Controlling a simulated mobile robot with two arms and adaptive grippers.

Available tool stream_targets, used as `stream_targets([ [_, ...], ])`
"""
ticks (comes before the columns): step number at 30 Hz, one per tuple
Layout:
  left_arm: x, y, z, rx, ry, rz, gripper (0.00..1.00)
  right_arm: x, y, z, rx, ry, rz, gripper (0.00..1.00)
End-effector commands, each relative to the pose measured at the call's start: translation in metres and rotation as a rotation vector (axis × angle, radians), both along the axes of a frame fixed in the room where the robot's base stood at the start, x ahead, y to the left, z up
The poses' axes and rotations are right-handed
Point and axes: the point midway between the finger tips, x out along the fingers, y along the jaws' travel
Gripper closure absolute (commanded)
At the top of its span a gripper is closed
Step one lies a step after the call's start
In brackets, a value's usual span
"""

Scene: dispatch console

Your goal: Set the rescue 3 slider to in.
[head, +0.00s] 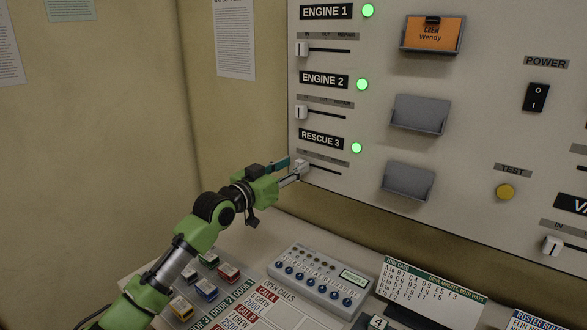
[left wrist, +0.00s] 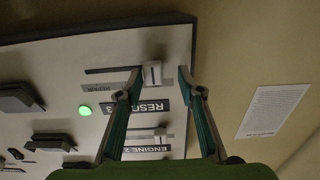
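The rescue 3 slider has a white knob (head: 301,167) at the left, IN end of its dark track (head: 326,171), below the RESCUE 3 label (head: 321,139). My left gripper (head: 293,169) is at this knob and partly covers it and the scale label. In the left wrist view, which is turned round, the knob (left wrist: 153,74) stands between the two spread fingertips of the left gripper (left wrist: 160,76). The finger on the track side is close to the knob; I cannot tell if it touches. A gap shows on the other side. My right gripper is not in view.
Engine 2 (head: 301,112) and engine 1 (head: 302,49) slider knobs sit above, both at their left ends. A grey card holder (head: 408,181) juts out to the right. A keypad box (head: 318,281) and coloured buttons (head: 206,289) are on the desk below.

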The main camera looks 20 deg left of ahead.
Motion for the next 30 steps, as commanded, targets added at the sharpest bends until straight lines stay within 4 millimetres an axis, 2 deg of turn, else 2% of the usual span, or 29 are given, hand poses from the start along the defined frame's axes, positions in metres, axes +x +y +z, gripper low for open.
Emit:
stream_targets([
  [4, 0.000, -0.002, -0.001, -0.001, 0.001, -0.003, 0.65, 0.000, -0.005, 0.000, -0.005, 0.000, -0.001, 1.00],
  [7, -0.001, -0.002, -0.001, 0.000, 0.002, -0.004, 0.65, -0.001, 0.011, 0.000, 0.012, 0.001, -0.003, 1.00],
  [11, -0.009, 0.002, -0.002, 0.001, 0.003, -0.003, 0.65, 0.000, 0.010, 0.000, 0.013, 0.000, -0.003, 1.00],
  [14, -0.022, 0.007, -0.003, 0.002, 0.003, -0.003, 0.65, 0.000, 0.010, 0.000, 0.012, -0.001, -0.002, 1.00],
  [24, -0.087, 0.033, -0.004, 0.003, 0.004, -0.001, 0.65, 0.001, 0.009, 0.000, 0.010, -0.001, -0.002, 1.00],
  [30, -0.107, 0.041, -0.003, -0.001, 0.003, 0.000, 0.65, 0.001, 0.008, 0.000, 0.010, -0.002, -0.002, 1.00],
])
